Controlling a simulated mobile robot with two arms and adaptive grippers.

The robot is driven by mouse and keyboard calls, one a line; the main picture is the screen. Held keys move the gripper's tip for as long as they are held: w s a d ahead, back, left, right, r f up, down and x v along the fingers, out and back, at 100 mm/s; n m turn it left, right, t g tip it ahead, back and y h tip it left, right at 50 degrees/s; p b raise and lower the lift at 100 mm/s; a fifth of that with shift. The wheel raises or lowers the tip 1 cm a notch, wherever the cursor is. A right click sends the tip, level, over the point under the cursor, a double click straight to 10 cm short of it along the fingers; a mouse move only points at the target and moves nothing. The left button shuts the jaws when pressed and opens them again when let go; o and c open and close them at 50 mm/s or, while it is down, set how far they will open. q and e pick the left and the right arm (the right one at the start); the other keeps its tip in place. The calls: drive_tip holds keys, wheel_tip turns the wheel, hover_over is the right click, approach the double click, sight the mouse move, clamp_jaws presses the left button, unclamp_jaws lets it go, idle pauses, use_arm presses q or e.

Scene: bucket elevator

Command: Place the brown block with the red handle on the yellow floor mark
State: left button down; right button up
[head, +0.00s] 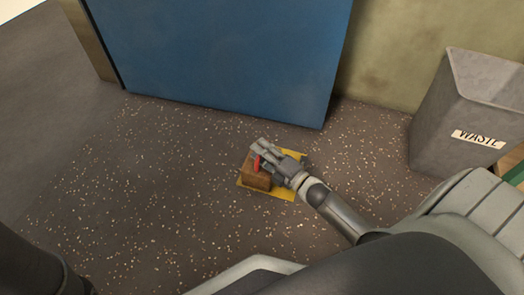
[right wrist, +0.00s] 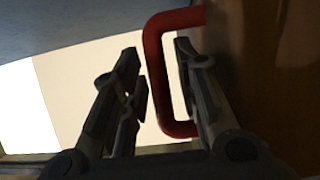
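The brown block (head: 257,181) with the red handle (head: 256,163) is over the left part of the yellow floor mark (head: 283,190). It looks upright and appears to rest there. My right gripper (head: 262,152) is at the handle, coming from the right. In the right wrist view, the red handle (right wrist: 155,75) stands out from the block's brown side (right wrist: 275,80). Its bar is between my two fingers (right wrist: 160,85), with gaps visible, and one finger is inside the loop. The right gripper is open. My left gripper is out of view.
A blue panel (head: 225,55) stands behind the mark. A grey waste bin (head: 455,120) stands at the right by the wall (head: 395,55). The speckled floor (head: 140,180) to the left of the mark is clear.

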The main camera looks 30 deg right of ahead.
drive_tip(key=shift+r, duration=0.15)
drive_tip(key=shift+s+p, duration=0.2)
drive_tip(key=shift+p, duration=0.15)
drive_tip(key=p+v, duration=0.5)
drive_tip(key=v, duration=0.6)
drive_tip(key=shift+s+d, duration=0.2)
drive_tip(key=shift+s, duration=0.1)
